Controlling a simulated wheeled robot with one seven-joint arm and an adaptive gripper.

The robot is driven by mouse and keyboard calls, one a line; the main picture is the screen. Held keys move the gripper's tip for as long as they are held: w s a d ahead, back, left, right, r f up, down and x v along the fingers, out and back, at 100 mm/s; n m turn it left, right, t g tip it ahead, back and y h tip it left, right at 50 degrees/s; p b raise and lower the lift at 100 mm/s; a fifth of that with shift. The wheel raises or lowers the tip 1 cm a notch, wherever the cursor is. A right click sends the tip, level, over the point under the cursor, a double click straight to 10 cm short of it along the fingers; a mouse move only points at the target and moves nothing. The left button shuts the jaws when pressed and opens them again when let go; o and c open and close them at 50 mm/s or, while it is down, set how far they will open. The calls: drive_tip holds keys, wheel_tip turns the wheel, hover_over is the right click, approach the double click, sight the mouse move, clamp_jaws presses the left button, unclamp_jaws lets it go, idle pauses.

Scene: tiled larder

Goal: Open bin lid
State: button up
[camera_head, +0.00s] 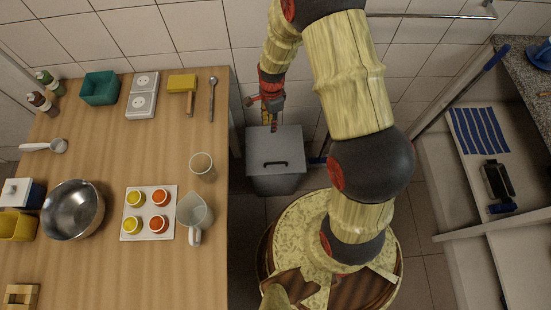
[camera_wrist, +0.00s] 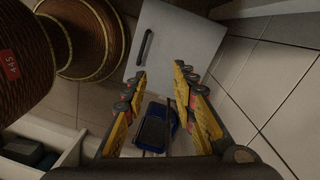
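The bin (camera_head: 275,180) is a grey box on the floor beside the wooden table. Its flat grey lid (camera_head: 288,140) lies shut and has a dark bar handle (camera_head: 275,163) near its front edge. The lid also shows in the wrist view (camera_wrist: 185,42), with its handle (camera_wrist: 146,47) upright in the picture. My gripper (camera_head: 272,126) hangs over the back part of the bin, behind the handle in the head view. In the wrist view my gripper (camera_wrist: 160,75) has its fingers spread apart with nothing held between them. The fingertips appear apart from the handle.
The wooden table (camera_head: 100,90) at left holds a jug (camera_head: 194,215), a glass (camera_head: 202,166), a metal bowl (camera_head: 73,209) and other kitchenware. A blue and dark object (camera_wrist: 156,128) lies beyond the fingers. A tiled wall is behind the bin; a counter (camera_head: 530,85) is at right.

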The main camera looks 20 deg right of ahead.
drive_tip(key=s+f+m+g, duration=0.1)
drive_tip(key=s+f+m, duration=0.3)
drive_tip(key=f, duration=1.1)
drive_tip(key=b, duration=0.3)
hover_over(276, 159)
drive_tip(key=s+a, duration=0.1)
drive_tip(key=s, duration=0.2)
drive_tip(key=f, duration=0.7)
drive_tip(key=shift+w+a+f, duration=0.1)
drive_tip(key=shift+w, duration=0.1)
drive_tip(key=shift+c, duration=0.3)
clamp_jaws()
